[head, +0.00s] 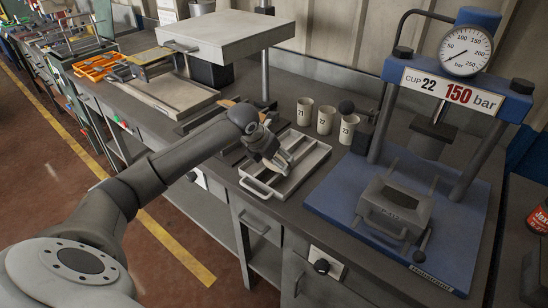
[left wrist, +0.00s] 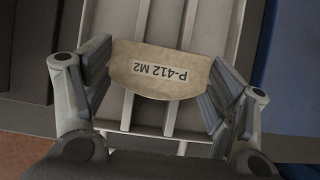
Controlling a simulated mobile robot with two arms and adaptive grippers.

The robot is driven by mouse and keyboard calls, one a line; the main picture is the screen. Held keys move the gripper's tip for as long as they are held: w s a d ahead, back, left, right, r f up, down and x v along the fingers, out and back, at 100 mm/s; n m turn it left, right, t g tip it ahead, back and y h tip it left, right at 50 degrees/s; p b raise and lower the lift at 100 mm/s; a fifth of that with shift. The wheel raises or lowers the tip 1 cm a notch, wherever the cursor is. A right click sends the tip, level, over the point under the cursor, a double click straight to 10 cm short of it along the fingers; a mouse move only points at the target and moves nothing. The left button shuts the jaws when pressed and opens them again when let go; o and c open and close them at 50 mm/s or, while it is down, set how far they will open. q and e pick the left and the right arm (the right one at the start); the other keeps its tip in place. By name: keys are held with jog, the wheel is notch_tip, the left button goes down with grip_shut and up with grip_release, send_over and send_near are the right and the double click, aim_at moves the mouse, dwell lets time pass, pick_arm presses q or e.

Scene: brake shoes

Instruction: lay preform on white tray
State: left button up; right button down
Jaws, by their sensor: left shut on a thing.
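The preform (left wrist: 160,72) is a beige block with a curved edge, marked "P-412 M2", which reads upside down in the left wrist view. My left gripper (head: 280,160) is shut on it, one finger at each end. The white tray (head: 316,160) is shallow, with raised ribs and a front handle, and stands on the bench at the middle of the head view. Its ribs (left wrist: 172,115) show beneath the preform in the left wrist view. The preform is over the tray; I cannot tell if it touches. My right gripper is not in view.
Several cups, including a numbered cup (head: 326,119), stand behind the tray. A blue press (head: 330,190) with a gauge and a grey mould (head: 396,208) is to the right. A raised grey platform (head: 225,38) and a flat tray (head: 165,92) are to the left.

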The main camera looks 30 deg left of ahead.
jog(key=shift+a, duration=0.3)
pick_arm(q)
jog(key=shift+f+b, duration=0.35)
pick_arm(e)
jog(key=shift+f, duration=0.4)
pick_arm(q)
jog(key=o, duration=1.1)
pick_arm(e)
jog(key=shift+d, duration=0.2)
pick_arm(q)
jog(key=shift+r, duration=0.2)
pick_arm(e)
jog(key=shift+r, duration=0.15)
pick_arm(q)
jog(key=shift+r+p, duration=1.15)
jog(key=shift+r, duration=0.7)
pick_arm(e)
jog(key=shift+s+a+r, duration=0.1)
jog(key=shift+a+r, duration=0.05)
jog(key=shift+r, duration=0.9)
